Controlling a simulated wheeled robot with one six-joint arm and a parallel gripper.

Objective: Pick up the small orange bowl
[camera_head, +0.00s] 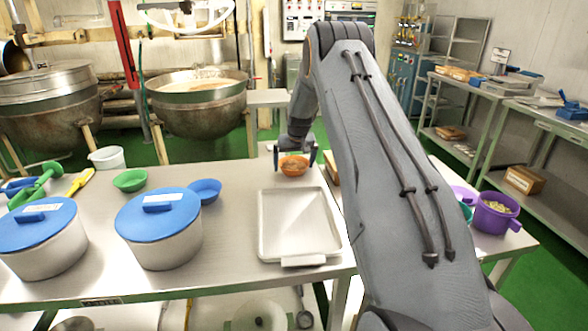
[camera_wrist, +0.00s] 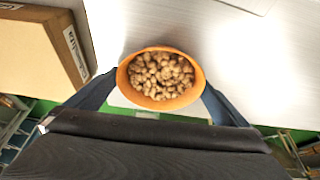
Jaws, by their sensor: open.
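The small orange bowl (camera_head: 293,168) stands upright near the far edge of the table, behind the metal tray. In the wrist view the orange bowl (camera_wrist: 160,105) is full of brown nut-like pieces. My gripper (camera_head: 294,158) is open, with one finger on each side of the bowl. The fingers also flank the bowl in the wrist view (camera_wrist: 160,98). I cannot tell whether they touch it.
A metal tray (camera_head: 297,225) lies in front of the bowl. A cardboard box (camera_wrist: 38,55) is close beside it. Blue-lidded pots (camera_head: 160,250), a green bowl (camera_head: 130,181) and a blue bowl (camera_head: 206,190) stand to the left. A purple bucket (camera_head: 493,216) is at right.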

